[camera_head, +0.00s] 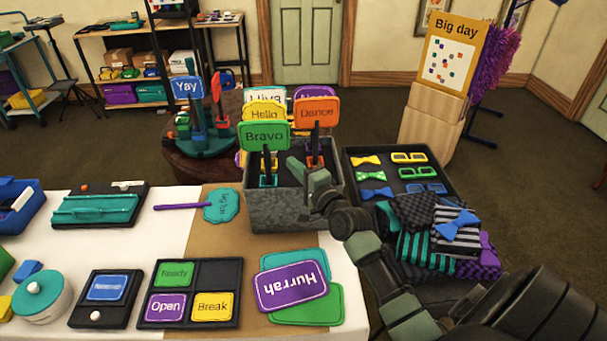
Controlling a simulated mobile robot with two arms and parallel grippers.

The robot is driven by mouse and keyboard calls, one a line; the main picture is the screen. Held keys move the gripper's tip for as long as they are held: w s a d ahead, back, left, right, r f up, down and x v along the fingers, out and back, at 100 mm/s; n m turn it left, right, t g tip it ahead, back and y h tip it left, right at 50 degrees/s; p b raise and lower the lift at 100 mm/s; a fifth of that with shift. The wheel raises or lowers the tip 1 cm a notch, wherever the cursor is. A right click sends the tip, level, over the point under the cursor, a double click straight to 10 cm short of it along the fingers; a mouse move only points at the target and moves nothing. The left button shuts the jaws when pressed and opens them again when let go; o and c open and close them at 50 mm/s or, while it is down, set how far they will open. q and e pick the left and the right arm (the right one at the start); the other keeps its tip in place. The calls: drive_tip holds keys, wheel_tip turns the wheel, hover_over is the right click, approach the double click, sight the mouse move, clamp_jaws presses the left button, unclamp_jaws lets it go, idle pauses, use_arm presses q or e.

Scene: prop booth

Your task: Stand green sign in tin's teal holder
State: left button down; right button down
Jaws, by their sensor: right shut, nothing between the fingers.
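The green sign (264,136), reading "Bravo", stands upright at the front left of the grey tin (275,215). Its dark handle goes down to the teal holder (268,181) inside the tin; the handle's lower end is partly hidden, so the exact seating is hard to see. My right gripper (295,164) is shut and empty, over the tin just right of the sign's handle. It seems apart from the sign. My left gripper is not in view.
An orange "Dance" sign (317,110) stands in the tin at right, with yellow and other signs behind. A crate of bow ties and glasses (354,178) adjoins on the right. Flat cards, including purple "Hurrah" (292,286), lie in front. Bare brown paper (213,245) lies front left.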

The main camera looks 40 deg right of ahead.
sight(270, 168)
drive_tip(key=shift+w+r, duration=0.1)
drive_tip(key=shift+w, duration=1.05)
drive_tip(key=a+p, duration=0.1)
drive_tip(key=a, duration=0.2)
drive_tip(key=shift+s+p, duration=0.3)
drive_tip(key=shift+p, duration=0.1)
drive_tip(key=shift+s+a, duration=0.25)
drive_tip(key=shift+a, duration=0.2)
drive_tip(key=shift+w, duration=0.1)
drive_tip(key=shift+s+a+p, duration=0.25)
drive_tip(key=shift+a+p, duration=0.5)
drive_tip(key=shift+p, duration=0.05)
drive_tip(key=shift+s+a, duration=0.1)
drive_tip(key=shift+a, duration=0.15)
drive_tip(key=shift+d, duration=0.1)
